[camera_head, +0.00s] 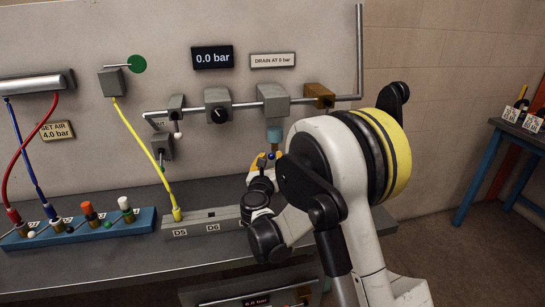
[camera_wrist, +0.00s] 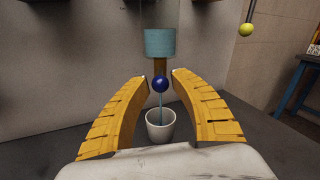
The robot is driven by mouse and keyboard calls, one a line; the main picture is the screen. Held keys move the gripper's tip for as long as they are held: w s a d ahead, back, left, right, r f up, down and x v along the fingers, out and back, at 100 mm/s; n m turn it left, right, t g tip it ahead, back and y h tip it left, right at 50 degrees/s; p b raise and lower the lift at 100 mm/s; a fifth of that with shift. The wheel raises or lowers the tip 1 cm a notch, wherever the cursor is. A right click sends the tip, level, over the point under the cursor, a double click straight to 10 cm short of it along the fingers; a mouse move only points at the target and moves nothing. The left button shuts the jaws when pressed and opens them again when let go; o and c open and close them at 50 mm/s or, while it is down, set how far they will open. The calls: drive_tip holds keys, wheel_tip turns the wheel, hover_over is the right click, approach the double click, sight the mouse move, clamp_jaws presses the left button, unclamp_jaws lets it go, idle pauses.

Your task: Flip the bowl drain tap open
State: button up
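The teal filter bowl (camera_wrist: 160,42) hangs from the grey air unit, with a brass drain stem (camera_wrist: 160,66) under it. The bowl also shows in the head view (camera_head: 275,133). The tap's blue ball knob (camera_wrist: 160,84) sits just below the stem. A thin pale-blue line, which looks like water, runs from the knob down into a white cup (camera_wrist: 160,133). My gripper (camera_wrist: 160,77) is open, its yellow fingers on either side of the knob with gaps showing. In the head view, my arm partly hides my gripper (camera_head: 264,161) and the tap.
The air unit (camera_head: 272,101) is wall-mounted behind, under a "0.0 bar" display (camera_head: 212,57) and a "DRAIN AT 0 bar" sign (camera_head: 272,60). A yellow ball on a rod (camera_wrist: 246,29) hangs at right. A yellow hose (camera_head: 138,140) and a coupling block (camera_head: 207,222) are left of my gripper.

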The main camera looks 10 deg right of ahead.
drive_tip(key=shift+b+x, duration=0.3)
drive_tip(key=shift+x, duration=1.4)
drive_tip(key=shift+c, duration=0.4)
clamp_jaws()
